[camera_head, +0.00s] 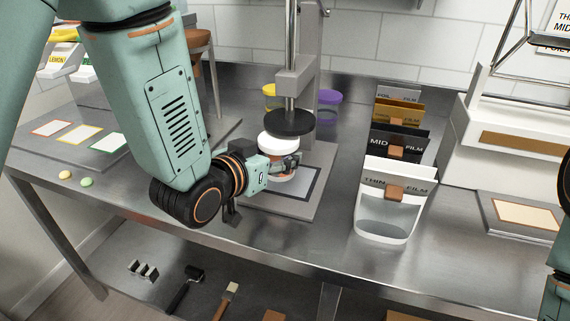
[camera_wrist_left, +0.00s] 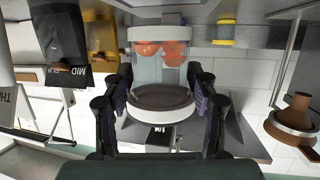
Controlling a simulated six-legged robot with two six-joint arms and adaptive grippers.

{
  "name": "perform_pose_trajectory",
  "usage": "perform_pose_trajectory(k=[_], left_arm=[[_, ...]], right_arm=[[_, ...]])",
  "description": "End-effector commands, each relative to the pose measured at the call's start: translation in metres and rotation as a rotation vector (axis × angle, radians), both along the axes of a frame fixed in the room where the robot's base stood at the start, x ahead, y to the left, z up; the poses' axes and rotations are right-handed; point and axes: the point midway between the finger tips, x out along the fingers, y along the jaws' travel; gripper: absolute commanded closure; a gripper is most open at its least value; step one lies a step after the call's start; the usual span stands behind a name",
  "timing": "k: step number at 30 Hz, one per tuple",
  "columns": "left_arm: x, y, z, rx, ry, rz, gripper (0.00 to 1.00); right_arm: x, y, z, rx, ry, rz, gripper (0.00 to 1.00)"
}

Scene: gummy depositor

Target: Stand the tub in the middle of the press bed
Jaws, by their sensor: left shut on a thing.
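The tub is clear with orange gummies inside. In the head view its white top (camera_head: 278,143) shows just in front of and below the black press plate (camera_head: 290,122). In the left wrist view, which looks upside down, the clear wall (camera_wrist_left: 160,68) is between the fingers. My left gripper (camera_head: 286,165) is shut on the tub (camera_wrist_left: 135,33), over the press bed (camera_head: 265,207) with its dark-bordered pale square. The tub looks about upright; I cannot tell whether its base touches the bed, as the gripper hides it. My right gripper is out of view.
The press column (camera_head: 308,45) rises behind. A yellow-lidded tub (camera_head: 270,93) and a purple-lidded tub (camera_head: 328,103) stand behind the press. Film holders (camera_head: 388,215) stand to the right. A white machine (camera_head: 500,150) is further right. Two gummies (camera_head: 86,182) lie at the left front edge.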

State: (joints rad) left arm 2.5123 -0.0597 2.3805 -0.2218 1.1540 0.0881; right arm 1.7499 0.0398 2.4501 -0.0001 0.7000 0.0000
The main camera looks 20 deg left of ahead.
Motion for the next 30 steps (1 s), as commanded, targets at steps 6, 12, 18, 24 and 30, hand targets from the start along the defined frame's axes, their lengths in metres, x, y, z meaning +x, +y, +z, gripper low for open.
perform_pose_trajectory(k=[6,12,18,24,30], left_arm=[[0.029,-0.007,0.001,0.000,-0.001,-0.001,0.86],[0.035,-0.009,-0.006,-0.001,0.002,0.001,0.86],[0.035,-0.009,-0.033,-0.001,0.002,0.001,0.86],[0.035,-0.009,-0.035,-0.001,-0.001,0.000,0.86],[0.035,-0.009,-0.038,-0.001,0.000,0.000,0.86]], right_arm=[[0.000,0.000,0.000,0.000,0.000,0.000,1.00],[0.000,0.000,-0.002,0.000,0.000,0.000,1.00],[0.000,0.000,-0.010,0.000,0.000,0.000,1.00],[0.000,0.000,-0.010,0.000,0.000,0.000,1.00],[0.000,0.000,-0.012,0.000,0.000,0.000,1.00]])
